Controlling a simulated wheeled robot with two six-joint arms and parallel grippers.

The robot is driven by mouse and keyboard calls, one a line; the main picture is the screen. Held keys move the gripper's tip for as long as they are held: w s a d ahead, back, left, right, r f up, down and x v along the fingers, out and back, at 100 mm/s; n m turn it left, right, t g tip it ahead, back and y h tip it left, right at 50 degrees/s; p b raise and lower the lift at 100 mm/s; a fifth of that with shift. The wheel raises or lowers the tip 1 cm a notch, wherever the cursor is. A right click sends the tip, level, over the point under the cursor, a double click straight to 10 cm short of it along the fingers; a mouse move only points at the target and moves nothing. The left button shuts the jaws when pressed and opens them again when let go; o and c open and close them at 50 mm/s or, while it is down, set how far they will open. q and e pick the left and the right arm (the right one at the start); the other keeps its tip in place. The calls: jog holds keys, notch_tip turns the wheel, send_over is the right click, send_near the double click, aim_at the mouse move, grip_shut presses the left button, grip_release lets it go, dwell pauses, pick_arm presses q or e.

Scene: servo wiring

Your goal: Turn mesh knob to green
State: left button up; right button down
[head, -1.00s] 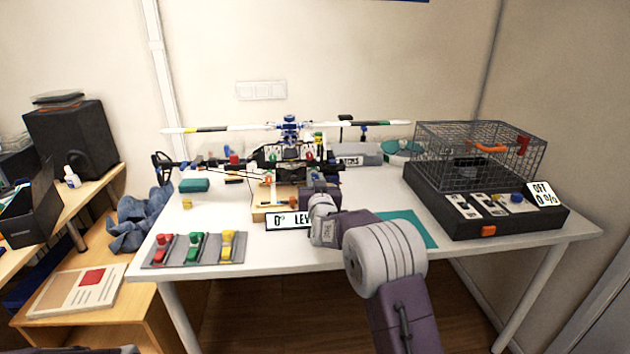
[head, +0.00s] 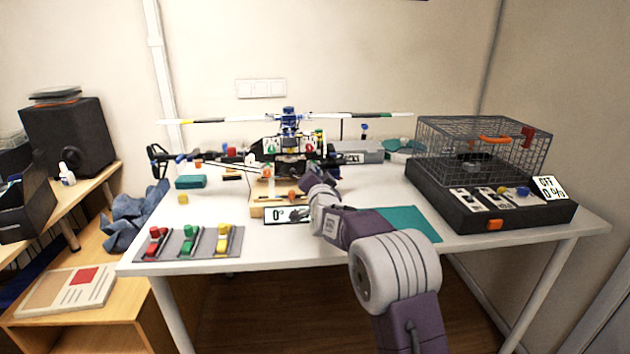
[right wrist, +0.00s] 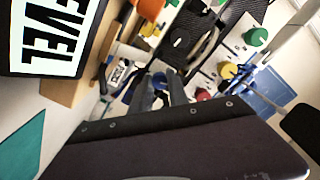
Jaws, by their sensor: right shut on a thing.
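A model helicopter (head: 285,160) stands at the back middle of the table, with red and green knobs on its side. My right gripper (head: 317,174) reaches to its near side, above the wooden base (head: 275,211). In the right wrist view my right gripper (right wrist: 160,78) is shut on a small blue part (right wrist: 158,79), mostly hidden between the fingertips. I cannot tell for sure that this part is the mesh knob. A green knob (right wrist: 256,37), a yellow knob (right wrist: 228,70) and a red knob (right wrist: 203,95) sit beyond on white plates. My left gripper is out of view.
A grey tray (head: 207,243) holds red, green and yellow pieces. A wire cage box (head: 480,150) with an OFF sign (head: 550,187) stands right. A teal mat (head: 415,224) lies beside my arm.

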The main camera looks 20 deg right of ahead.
jog(key=shift+f+m+b, duration=0.15)
jog(key=shift+m+b, duration=1.35)
jog(key=shift+m, duration=0.7)
jog(key=c, duration=1.3)
grip_release()
jog(key=s, duration=0.3)
jog(key=s+a, duration=0.1)
jog(key=s, duration=0.5)
jog(key=shift+a, duration=0.3)
